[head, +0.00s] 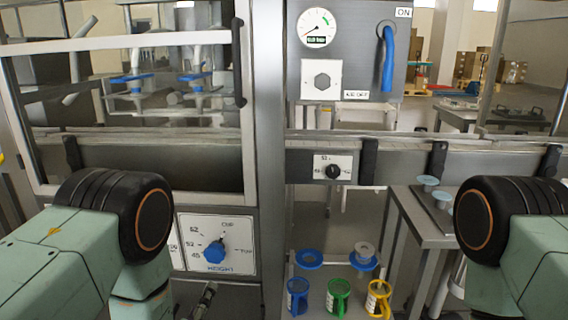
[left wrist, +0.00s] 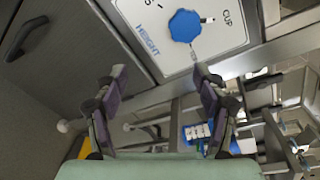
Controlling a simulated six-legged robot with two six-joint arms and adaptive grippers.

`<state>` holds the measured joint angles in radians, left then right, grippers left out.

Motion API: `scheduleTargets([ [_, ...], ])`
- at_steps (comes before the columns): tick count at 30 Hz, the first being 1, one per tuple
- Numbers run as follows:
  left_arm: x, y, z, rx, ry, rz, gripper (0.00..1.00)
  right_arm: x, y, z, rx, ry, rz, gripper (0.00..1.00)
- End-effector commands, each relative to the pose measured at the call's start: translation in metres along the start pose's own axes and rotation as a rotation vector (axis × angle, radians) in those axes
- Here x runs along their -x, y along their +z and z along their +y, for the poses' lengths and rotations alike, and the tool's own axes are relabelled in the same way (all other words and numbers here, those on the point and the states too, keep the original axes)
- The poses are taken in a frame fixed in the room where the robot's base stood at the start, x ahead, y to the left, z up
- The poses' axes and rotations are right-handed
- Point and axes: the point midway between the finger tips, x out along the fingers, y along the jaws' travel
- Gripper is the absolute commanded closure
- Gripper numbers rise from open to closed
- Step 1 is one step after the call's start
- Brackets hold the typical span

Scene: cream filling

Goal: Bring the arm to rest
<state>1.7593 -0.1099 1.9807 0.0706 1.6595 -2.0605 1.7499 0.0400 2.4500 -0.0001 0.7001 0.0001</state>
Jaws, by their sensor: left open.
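My left arm (head: 80,250) comes in from the left in the head view, bent at its black joint. A small dark part of my left gripper (head: 205,298) shows at the bottom edge, below the height dial panel. In the left wrist view the left gripper (left wrist: 160,75) is open, its two purple-padded fingers wide apart with nothing between them. The blue height knob (head: 215,249) is on a white panel, and it also shows in the left wrist view (left wrist: 185,25) beyond the fingertips, apart from them. My right arm (head: 510,250) is at the right; its gripper is out of view.
A metal machine frame (head: 267,150) stands close ahead, with a glass-windowed cabinet at left. A gauge (head: 317,28) and blue handle (head: 387,58) are above. Blue, green and yellow cup holders (head: 339,296) stand on a low shelf with blue rings. A side table (head: 430,215) is at right.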

Motion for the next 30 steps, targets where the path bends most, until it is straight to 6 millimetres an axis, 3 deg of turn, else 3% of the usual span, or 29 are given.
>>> scheduleTargets([
  [8,0.034,-0.028,0.058,0.572,0.303,0.067,0.30,0.001,0.000,0.000,0.000,0.000,0.000,0.60],
  [14,0.079,-0.044,0.100,0.974,0.580,-0.003,0.30,0.003,0.000,0.000,0.000,0.000,0.000,0.60],
  [23,0.185,-0.062,0.148,1.504,1.036,-0.351,0.30,0.010,0.000,0.000,0.000,0.000,0.000,0.60],
  [30,0.299,-0.065,0.156,1.734,1.364,-0.811,0.30,0.019,0.000,0.000,0.000,0.000,0.000,0.60],
])
